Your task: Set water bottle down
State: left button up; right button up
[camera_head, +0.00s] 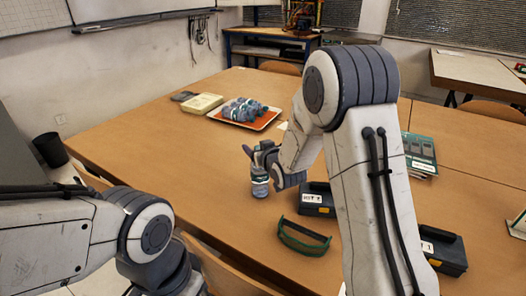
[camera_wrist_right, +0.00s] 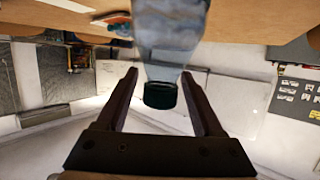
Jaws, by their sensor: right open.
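The water bottle (camera_head: 260,187) stands upright on the wooden table (camera_head: 190,150), left of a dark case. In the right wrist view, which is upside down, the clear bottle (camera_wrist_right: 172,28) shows its dark green cap (camera_wrist_right: 160,96) between my fingers. My right gripper (camera_head: 262,158) is at the top of the bottle, and in the wrist view (camera_wrist_right: 159,74) its two fingers are apart with gaps on both sides of the cap. The gripper partly hides the bottle's top in the head view. My left arm shows at lower left, but its gripper is out of view.
An orange tray (camera_head: 228,121) with several bottles is farther back, beside a pale yellow box (camera_head: 201,104). Dark cases (camera_head: 316,200) (camera_head: 443,252) and green goggles (camera_head: 303,240) lie nearer. A green booklet (camera_head: 420,152) is at right. The table left of the bottle is clear.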

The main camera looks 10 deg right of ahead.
jog(key=b+v, duration=0.1)
jog(key=v, duration=1.1)
jog(key=s+a+f+n+g, duration=0.1)
jog(key=s+a+f+g, duration=0.1)
jog(key=s, duration=0.5)
jog(key=s+a+f+n+g, duration=0.2)
jog(key=s+a+g, duration=0.3)
jog(key=s, duration=0.3)
jog(key=s+a+f+n+g, duration=0.1)
jog(key=s+a+g, duration=0.3)
jog(key=s+a, duration=0.2)
jog(key=shift+s+f+n, duration=0.15)
jog(key=shift+s+f, duration=0.05)
jog(key=shift+s, duration=0.3)
jog(key=shift+s+f+n, duration=0.15)
jog(key=shift+s+f, duration=0.05)
jog(key=shift+s, duration=0.3)
jog(key=s+n+g, duration=0.1)
jog(key=s+g, duration=0.2)
jog(key=s, duration=0.5)
jog(key=shift+s+d+r+h, duration=0.15)
jog(key=shift+d+r+h, duration=0.2)
jog(key=shift+d+h, duration=0.05)
notch_tip(320, 180, up, 12)
jog(key=p, duration=1.1)
jog(key=shift+p, duration=0.4)
